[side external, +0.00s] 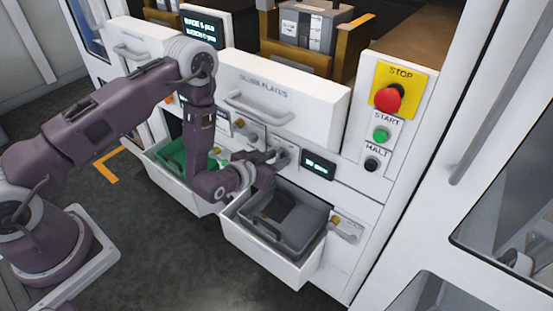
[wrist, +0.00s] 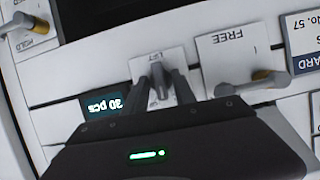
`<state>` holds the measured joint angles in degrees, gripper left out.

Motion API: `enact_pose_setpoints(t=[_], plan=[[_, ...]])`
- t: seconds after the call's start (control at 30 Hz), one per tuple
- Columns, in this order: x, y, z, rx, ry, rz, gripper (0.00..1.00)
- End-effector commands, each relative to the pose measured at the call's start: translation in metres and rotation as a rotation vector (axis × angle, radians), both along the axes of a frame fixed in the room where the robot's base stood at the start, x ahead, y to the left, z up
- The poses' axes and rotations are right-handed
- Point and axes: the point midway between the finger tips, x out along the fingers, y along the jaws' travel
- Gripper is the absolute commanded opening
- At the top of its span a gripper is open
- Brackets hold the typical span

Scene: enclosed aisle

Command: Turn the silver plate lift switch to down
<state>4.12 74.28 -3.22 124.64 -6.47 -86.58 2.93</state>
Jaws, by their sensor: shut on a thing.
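The silver plate lift switch is a small grey lever on a white label plate (wrist: 146,66), upside down in the wrist view. My gripper (wrist: 163,72) has both fingers at this lever and is shut on it. The fingers hide much of the lever and part of the lettering, so its exact setting cannot be read. In the side view my gripper (side external: 275,158) reaches the white panel at the switch, under the drawer front marked SILVER PLATES (side external: 285,98).
A small display (wrist: 103,106) is on the other side. Below my gripper is an open drawer with a grey tray (side external: 287,222); another holds a green tray (side external: 172,160). A red stop button (side external: 387,98) is at right.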

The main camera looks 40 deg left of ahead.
Motion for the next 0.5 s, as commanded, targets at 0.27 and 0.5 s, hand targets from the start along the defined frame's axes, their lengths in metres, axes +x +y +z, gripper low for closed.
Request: enact_pose_setpoints(t=[0.27,0.5], plan=[[0.0001,0.0028,-0.0002,-0.246,-0.001,0.002,0.0],[0.0003,0.0031,-0.0002,-0.415,-0.002,0.001,0.0]])
